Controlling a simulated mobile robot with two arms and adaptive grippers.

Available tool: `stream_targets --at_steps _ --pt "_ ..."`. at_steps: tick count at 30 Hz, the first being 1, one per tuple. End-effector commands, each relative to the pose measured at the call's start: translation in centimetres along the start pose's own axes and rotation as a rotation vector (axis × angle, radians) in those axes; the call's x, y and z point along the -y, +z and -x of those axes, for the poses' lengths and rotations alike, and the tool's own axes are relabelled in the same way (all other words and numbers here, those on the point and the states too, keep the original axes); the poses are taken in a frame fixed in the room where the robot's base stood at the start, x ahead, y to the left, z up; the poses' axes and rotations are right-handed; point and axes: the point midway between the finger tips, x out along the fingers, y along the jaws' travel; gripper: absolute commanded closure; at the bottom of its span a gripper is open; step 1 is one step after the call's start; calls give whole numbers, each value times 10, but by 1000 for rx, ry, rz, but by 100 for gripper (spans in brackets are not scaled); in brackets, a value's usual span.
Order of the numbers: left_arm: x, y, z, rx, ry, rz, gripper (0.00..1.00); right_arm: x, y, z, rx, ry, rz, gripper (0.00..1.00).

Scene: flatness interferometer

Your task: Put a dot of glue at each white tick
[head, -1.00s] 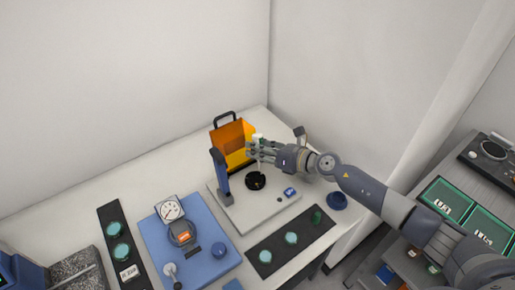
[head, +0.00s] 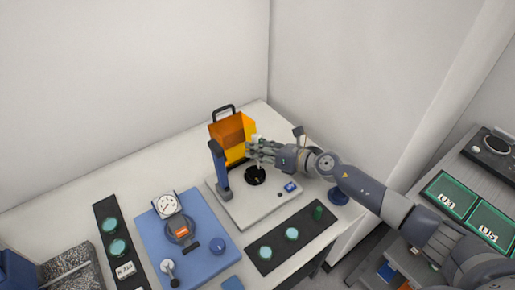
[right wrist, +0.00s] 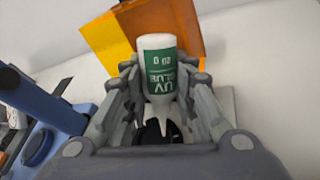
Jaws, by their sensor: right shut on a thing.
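My right gripper (head: 257,147) is shut on a white glue bottle (right wrist: 158,60) with a green "UV GLUE" label. In the right wrist view the bottle is held between the fingers, its narrow nozzle end toward a black round part (right wrist: 152,132). In the head view that black round stage (head: 255,175) sits on the white base plate (head: 232,203) of the instrument, below the gripper. The white ticks cannot be made out. The gap between nozzle and stage cannot be judged. My left gripper does not show.
An orange shield (head: 232,131) stands right behind the stage, with a blue post (head: 219,168) at its left. A blue plate with a dial gauge (head: 166,204) lies to the left. A black strip with green discs (head: 278,252) lies in front.

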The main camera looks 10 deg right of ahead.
Motion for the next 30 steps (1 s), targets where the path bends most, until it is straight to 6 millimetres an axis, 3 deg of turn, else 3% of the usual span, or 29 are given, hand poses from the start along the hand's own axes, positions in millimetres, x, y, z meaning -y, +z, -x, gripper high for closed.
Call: stream_targets --at_steps 30 --pt "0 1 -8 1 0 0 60 3 -9 -3 0 0 0 96"
